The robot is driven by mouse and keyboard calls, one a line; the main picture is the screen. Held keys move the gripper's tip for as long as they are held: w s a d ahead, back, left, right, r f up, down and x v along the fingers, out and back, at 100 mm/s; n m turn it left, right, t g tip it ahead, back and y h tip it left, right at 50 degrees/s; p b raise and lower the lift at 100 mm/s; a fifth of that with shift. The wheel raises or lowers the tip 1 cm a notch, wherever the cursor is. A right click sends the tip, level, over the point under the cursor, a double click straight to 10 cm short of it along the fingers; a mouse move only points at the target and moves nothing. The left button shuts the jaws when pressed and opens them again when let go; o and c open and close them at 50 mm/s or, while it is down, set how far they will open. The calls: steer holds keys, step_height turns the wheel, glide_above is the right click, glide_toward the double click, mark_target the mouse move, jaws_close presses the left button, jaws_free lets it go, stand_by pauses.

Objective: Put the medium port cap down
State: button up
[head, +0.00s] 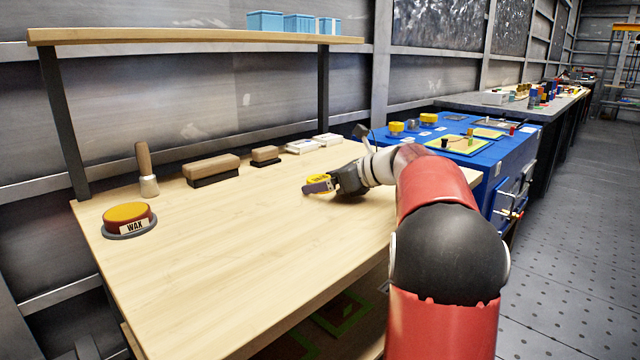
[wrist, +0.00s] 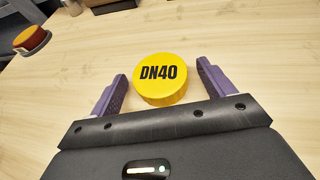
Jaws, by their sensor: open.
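The yellow port cap (wrist: 160,79), marked DN40, sits upright on the wooden workbench (wrist: 55,95), its printed face up. My gripper (wrist: 158,90) is open around it, with one purple finger on each side. A gap shows between the cap and each finger in the wrist view. In the head view the cap (head: 319,180) is partly hidden by my gripper (head: 318,186), low over the middle right of the bench.
A wax tin (head: 128,218) stands at the bench's left. A wooden-handled brush (head: 147,170), two block brushes (head: 211,168) and white boxes (head: 315,143) line the back. A blue cabinet (head: 470,165) stands right. The bench's front is clear.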

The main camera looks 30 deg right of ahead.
mark_target(325, 179)
steer(key=c, duration=1.1)
steer(key=shift+r, duration=0.15)
step_height(325, 179, up, 20)
steer(key=p, duration=0.5)
steer(key=shift+p, duration=0.35)
